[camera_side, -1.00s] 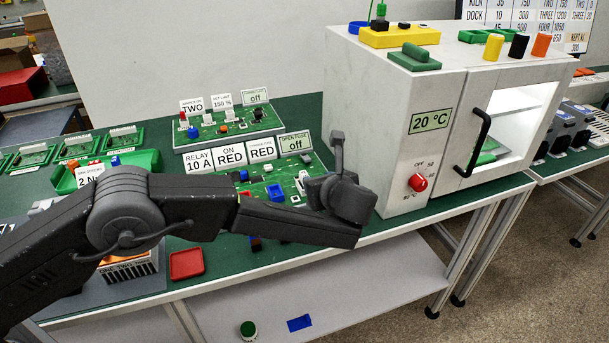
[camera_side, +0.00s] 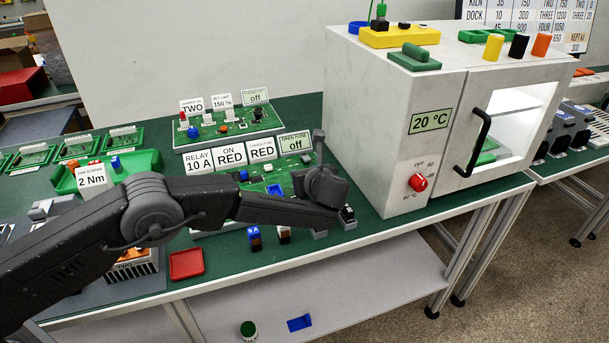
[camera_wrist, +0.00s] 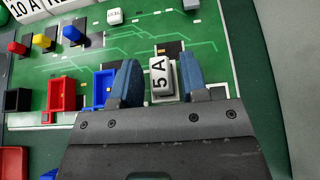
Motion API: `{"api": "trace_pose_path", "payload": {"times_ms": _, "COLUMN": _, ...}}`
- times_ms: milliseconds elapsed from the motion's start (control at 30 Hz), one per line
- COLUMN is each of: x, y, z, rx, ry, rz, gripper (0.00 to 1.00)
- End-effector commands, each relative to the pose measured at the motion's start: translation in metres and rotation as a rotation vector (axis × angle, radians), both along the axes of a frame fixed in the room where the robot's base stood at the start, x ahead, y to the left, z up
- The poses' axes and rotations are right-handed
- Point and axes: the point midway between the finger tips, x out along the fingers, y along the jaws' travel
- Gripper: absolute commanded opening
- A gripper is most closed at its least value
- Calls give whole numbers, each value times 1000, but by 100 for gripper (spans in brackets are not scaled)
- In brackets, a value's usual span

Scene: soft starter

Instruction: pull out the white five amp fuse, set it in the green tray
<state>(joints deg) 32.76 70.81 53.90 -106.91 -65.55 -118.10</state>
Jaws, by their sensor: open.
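The white five amp fuse (camera_wrist: 163,76), marked "5 A", sits on the green circuit board (camera_wrist: 211,50) in the wrist view. My gripper (camera_wrist: 159,68) is open, with one blue-padded finger on each side of the fuse. I cannot tell whether either finger touches it. In the side view my gripper (camera_side: 322,186) is over the right end of the board and hides the fuse. A green tray (camera_side: 150,160) stands at the back left of the bench, behind a "2 Nm" card.
Blue (camera_wrist: 104,86), red (camera_wrist: 61,94) and black (camera_wrist: 17,100) sockets are left of the fuse. A white oven (camera_side: 390,130) stands close on the right. Loose small parts (camera_side: 284,235) stand at the front edge. A red tray (camera_side: 187,264) lies front left.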

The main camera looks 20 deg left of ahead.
Motion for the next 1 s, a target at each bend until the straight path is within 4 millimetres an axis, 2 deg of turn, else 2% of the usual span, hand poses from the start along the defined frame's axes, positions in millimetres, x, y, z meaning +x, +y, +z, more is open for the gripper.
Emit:
{"api": "trace_pose_path", "payload": {"times_ms": 267, "x": 1, "y": 1, "z": -1, "rx": 0, "ry": 0, "rz": 0, "gripper": 40}}
{"api": "trace_pose_path", "payload": {"times_ms": 1000, "x": 1, "y": 1, "z": -1, "rx": 0, "ry": 0, "rz": 0, "gripper": 5}}
